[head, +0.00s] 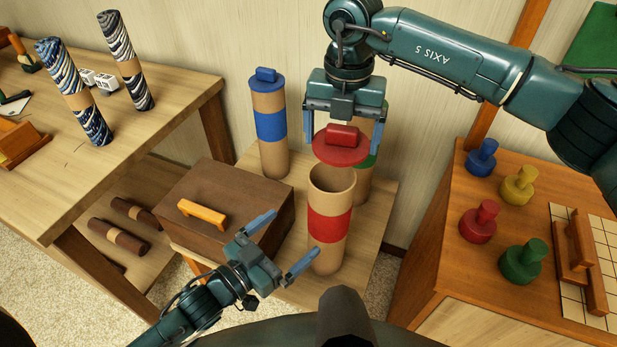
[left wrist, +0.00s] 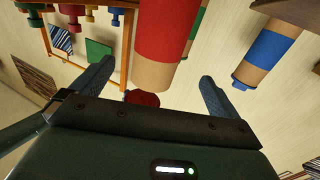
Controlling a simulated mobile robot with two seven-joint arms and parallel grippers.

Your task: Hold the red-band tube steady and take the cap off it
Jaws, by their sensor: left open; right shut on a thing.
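The red-band tube (head: 329,222) stands upright on a low wooden stand, its top open. My right gripper (head: 342,150) is shut on the red cap (head: 341,152) and holds it just above the open rim, apart from the tube. My left gripper (head: 283,243) is open and empty at the tube's lower left. In the left wrist view the red-band tube (left wrist: 165,45) shows between the spread fingers, with a gap to each. The red cap (left wrist: 142,98) shows there too, partly hidden by the gripper body.
A blue-band tube (head: 271,130) with its cap on stands behind left. A green-band tube (head: 362,185) stands close behind, partly hidden. A brown box (head: 225,200) with an orange handle is left. Several coloured pegs (head: 478,222) stand on the right cabinet.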

